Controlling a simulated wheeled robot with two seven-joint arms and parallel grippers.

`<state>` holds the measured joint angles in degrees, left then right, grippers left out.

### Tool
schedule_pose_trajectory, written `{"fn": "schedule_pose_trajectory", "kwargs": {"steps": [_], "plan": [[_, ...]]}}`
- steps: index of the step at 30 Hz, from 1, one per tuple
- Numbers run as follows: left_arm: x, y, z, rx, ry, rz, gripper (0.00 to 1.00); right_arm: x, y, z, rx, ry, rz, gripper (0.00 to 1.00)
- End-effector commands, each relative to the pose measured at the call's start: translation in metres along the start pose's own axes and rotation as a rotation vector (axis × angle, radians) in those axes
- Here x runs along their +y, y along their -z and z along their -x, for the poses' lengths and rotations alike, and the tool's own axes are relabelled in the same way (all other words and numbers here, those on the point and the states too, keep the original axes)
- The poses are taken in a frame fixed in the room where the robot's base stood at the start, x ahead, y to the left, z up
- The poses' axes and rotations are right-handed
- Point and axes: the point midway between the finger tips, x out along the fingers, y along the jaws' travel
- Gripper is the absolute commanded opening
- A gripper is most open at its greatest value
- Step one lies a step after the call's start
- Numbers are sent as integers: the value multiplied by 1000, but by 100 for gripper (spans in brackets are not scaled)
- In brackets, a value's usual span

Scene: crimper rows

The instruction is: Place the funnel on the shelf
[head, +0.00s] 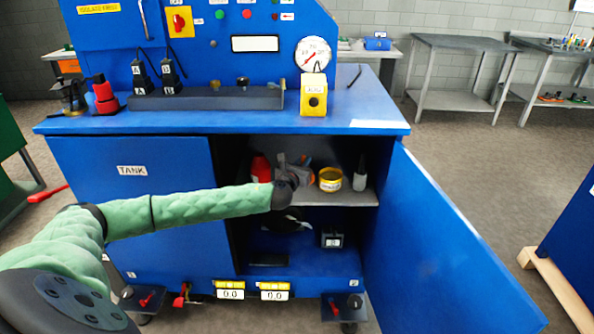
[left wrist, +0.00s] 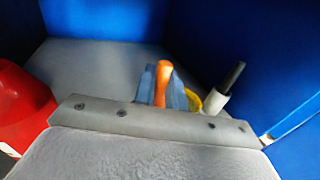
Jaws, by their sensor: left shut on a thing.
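The shelf (head: 346,196) is the grey board inside the open blue cabinet; its surface also shows in the left wrist view (left wrist: 105,62). My left gripper (head: 297,167) reaches into the cabinet over the shelf, between a red item and a yellow tin. It is shut on an orange piece (left wrist: 163,78), which I take to be the funnel; the orange also shows beside the gripper in the head view (head: 307,177). My gripper and wrist hide most of its shape. I cannot tell whether it touches the shelf. My right gripper is not in view.
On the shelf, the red item (head: 261,168) stands left, the yellow tin (head: 330,183) and a white bottle (head: 360,176) right. The open cabinet door (head: 440,260) bounds the right side. A dark box (head: 331,238) stands on the cabinet floor below.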

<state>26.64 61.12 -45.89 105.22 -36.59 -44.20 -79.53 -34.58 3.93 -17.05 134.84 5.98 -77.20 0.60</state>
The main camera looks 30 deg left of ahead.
Motion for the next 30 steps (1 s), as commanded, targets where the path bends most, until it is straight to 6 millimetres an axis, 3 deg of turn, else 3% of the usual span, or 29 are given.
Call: {"fn": "schedule_pose_trajectory", "kwargs": {"steps": [4,10,14,22,30], "plan": [[22,16,-18,0,-3,-1,0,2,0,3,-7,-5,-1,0],[40,30,-32,0,-1,0,0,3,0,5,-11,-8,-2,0],[43,35,-35,0,0,0,0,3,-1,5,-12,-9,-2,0],[43,68,-34,1,-1,0,0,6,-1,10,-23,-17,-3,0],[43,73,-34,-1,0,0,0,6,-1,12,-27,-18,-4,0]]}}
